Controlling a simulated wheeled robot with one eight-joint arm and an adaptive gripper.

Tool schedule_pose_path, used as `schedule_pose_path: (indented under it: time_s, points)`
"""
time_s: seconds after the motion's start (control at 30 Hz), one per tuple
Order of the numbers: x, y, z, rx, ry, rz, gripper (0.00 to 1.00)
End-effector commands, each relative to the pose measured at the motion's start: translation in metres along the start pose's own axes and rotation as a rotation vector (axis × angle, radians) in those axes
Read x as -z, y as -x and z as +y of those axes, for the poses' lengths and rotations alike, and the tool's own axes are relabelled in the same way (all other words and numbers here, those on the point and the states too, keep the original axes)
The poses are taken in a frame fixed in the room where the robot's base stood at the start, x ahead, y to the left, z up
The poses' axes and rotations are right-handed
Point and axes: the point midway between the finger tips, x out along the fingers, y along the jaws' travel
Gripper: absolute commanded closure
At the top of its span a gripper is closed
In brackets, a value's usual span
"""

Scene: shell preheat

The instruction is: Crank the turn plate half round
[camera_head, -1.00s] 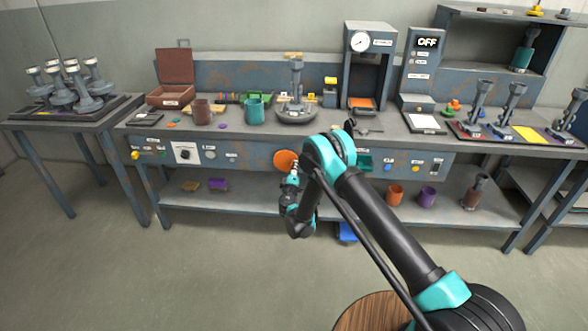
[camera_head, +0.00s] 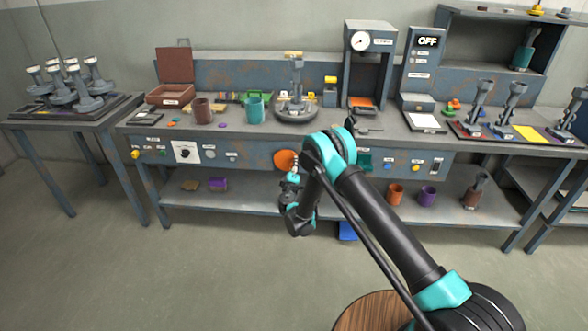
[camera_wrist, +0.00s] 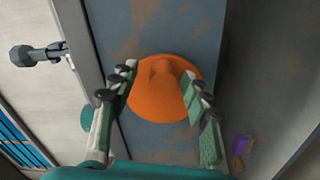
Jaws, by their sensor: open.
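An orange disc (camera_head: 285,160) is on the front face of the workbench, and a raised bar crosses the disc (camera_wrist: 172,100) in the wrist view. My gripper (camera_head: 293,178) is in front of the disc, at the bench front. In the wrist view my gripper (camera_wrist: 158,78) is open, with one finger toward each side of the orange disc and the raised bar between them. Whether the fingers touch it I cannot tell. A round dark turn plate (camera_head: 296,117) sits on the bench top above, with a grey upright shell piece (camera_head: 297,82) on it.
Cups, a brown open box (camera_head: 170,94) and a gauge press (camera_head: 369,65) stand on the bench. A dial panel (camera_head: 186,152) is on the bench front at left. The lower shelf (camera_head: 250,196) lies below the disc. The floor in front is clear at left.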

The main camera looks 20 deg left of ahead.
Motion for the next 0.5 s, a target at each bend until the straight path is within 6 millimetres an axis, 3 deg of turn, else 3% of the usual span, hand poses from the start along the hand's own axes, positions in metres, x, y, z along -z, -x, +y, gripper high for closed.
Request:
schedule_pose_path:
  time_s: [0.37, 0.43, 0.5]
  points:
    - [0.018, 0.001, 0.059, -0.001, 0.002, 0.002, 0.52]
    - [0.020, 0.001, 0.070, -0.002, 0.002, 0.001, 0.45]
    - [0.022, 0.001, 0.078, -0.002, 0.002, 0.000, 0.53]
